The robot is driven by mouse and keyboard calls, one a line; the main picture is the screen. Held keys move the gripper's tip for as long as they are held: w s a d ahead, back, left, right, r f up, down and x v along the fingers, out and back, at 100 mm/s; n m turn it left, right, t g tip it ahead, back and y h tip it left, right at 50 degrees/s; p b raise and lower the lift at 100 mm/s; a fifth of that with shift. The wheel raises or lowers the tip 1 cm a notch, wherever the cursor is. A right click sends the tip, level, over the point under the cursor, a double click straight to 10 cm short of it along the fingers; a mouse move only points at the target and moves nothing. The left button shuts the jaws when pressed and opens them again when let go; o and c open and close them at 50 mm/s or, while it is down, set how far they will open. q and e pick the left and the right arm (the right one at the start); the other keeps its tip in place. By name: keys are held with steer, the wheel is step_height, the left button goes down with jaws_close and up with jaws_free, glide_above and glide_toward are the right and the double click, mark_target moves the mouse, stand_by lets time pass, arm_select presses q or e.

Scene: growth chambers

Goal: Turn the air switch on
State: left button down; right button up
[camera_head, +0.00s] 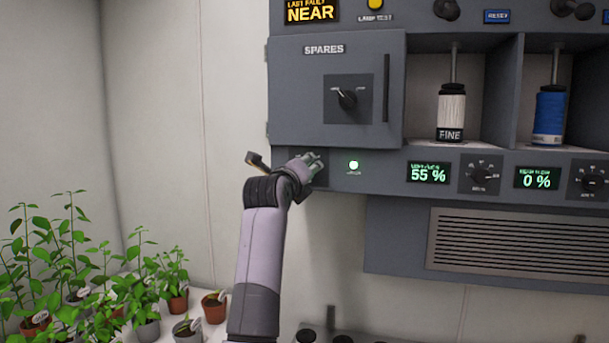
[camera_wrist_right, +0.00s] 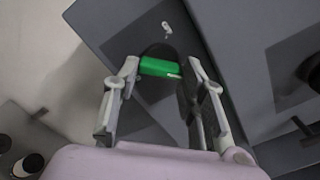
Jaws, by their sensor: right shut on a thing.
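My right gripper (camera_head: 314,160) is at the lower left corner of the grey wall panel, just below the SPARES door. In the right wrist view, the gripper (camera_wrist_right: 159,75) has its fingers on either side of a green switch handle (camera_wrist_right: 160,67) and is shut on it. The handle sits on a dark round base on the panel, with a small pale mark above it. In the head view my gripper hides the switch. A small round lamp (camera_head: 353,165) right of the gripper glows pale green; its label is too small to read. My left gripper is not in view.
The SPARES door (camera_head: 310,110) with a dark knob is shut above the gripper. Displays reading 55 % (camera_head: 428,173) and 0 % (camera_head: 537,178) sit to the right. A vent grille (camera_head: 520,250) is below. Potted plants (camera_head: 90,275) stand at the lower left.

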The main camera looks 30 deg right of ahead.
mark_target(307, 128)
steer(key=shift+f, duration=0.4)
steer(key=o, duration=1.2)
steer(key=shift+r, duration=0.25)
steer(key=shift+r, duration=0.1)
step_height(307, 128, up, 10)
steer(key=shift+f, duration=0.1)
steer(key=shift+a+f, duration=0.1)
